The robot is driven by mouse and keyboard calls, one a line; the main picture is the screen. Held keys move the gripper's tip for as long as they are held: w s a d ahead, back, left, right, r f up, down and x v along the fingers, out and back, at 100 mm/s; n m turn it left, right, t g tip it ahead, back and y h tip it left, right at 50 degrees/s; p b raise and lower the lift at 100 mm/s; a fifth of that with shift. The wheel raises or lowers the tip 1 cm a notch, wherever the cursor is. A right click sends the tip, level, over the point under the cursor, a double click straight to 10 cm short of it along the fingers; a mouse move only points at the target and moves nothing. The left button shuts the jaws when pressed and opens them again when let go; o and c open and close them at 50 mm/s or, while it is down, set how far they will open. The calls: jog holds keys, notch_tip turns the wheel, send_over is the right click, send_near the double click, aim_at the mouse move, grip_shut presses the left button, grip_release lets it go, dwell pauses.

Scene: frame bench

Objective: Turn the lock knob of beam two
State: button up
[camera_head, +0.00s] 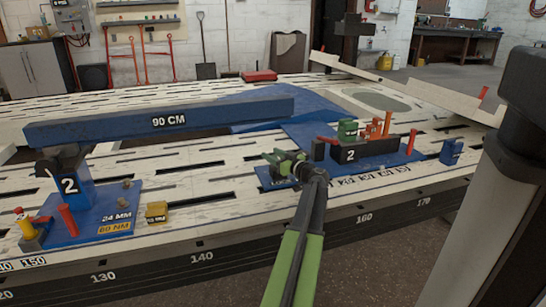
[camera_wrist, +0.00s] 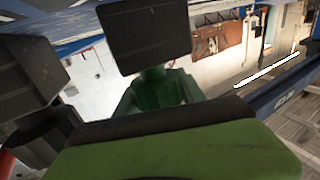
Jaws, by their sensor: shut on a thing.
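The blue beam (camera_head: 160,121) marked 90 CM lies across the bench at left in the head view. Its left end is over a blue stand (camera_head: 75,188) marked 2. A dark block (camera_head: 365,150), also marked 2, stands right of my gripper, with a green part (camera_head: 347,130) and orange parts (camera_head: 380,127) on it. My gripper (camera_head: 280,157) is low over the blue plate (camera_head: 350,178), left of that block. In the wrist view its dark jaws are around a dark green part (camera_wrist: 160,92), mostly hidden; I cannot tell whether this is the lock knob.
Red levers stand beside the left stand (camera_head: 67,221) and the dark block (camera_head: 411,142). A small yellow block (camera_head: 157,212) and a blue block (camera_head: 451,151) sit on the slotted bench (camera_head: 190,225).

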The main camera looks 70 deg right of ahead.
jog(key=shift+n+t+y, duration=0.3)
jog(key=shift+n+y, duration=0.1)
jog(key=shift+y, duration=0.2)
jog(key=o, duration=1.4)
jog(key=shift+a, duration=0.1)
jog(key=v, duration=1.7)
jog(key=shift+s+a, duration=0.1)
jog(key=shift+s, duration=0.05)
